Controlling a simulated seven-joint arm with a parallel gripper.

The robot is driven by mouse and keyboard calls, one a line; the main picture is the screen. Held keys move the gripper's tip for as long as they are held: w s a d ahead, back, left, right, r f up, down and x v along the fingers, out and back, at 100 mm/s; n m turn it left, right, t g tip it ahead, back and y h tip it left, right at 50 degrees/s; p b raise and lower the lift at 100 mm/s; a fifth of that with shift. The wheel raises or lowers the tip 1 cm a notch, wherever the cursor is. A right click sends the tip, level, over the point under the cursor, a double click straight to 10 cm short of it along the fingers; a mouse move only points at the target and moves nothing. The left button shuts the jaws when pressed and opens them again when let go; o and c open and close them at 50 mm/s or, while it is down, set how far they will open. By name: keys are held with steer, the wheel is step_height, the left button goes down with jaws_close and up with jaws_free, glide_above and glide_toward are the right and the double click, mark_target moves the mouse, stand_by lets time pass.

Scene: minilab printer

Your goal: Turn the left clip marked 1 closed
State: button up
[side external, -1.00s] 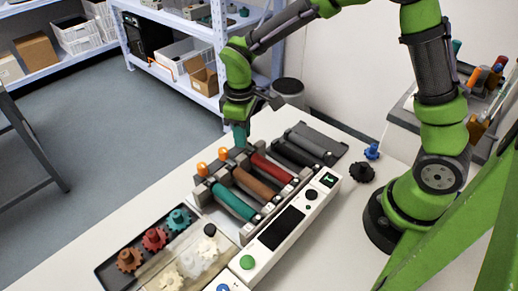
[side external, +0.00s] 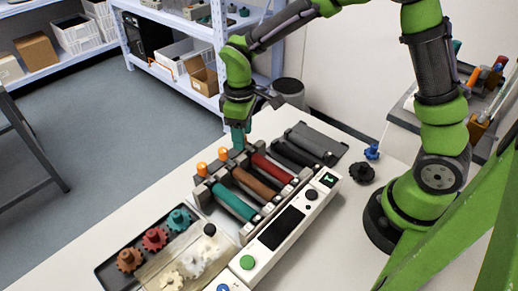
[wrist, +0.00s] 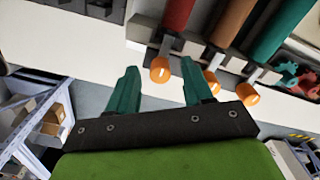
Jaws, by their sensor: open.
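Three rollers lie side by side in the printer: red (side external: 272,169), brown (side external: 253,183) and teal (side external: 234,201). Each has an orange-ended clip at its far end in the wrist view: red's clip (wrist: 160,70), brown's clip (wrist: 211,86) and teal's clip (wrist: 248,95). In the side view, teal's clip (side external: 202,169) and brown's clip (side external: 223,155) stand up; red's is hidden behind my gripper (side external: 239,139). I cannot read which clip is marked 1. My gripper is open and empty, its teal fingers (wrist: 160,68) either side of red's clip in the picture; contact is unclear.
A control panel with a dark screen (side external: 281,228) runs along the rollers' near ends. A tray (side external: 109,269) with coloured gears is at the front left. Dark rollers (side external: 300,150) lie behind the red one. A black gear (side external: 361,173) lies on the bare table at right.

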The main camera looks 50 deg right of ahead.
step_height(320, 180, up, 17)
steer(key=shift+f, duration=0.15)
stand_by(0.5)
steer(key=s+d+m+t+y, duration=0.1)
steer(key=s+d+m+t, duration=0.2)
steer(key=s, duration=0.5)
steer(key=s+d+m+t+y, duration=0.1)
steer(key=s+d+m+t, duration=0.2)
steer(key=s+m, duration=0.3)
steer(key=shift+s+d+f+m+t, duration=0.25)
steer(key=shift+s+t, duration=0.35)
steer(key=shift+s, duration=0.5)
steer(key=shift+a, duration=0.1)
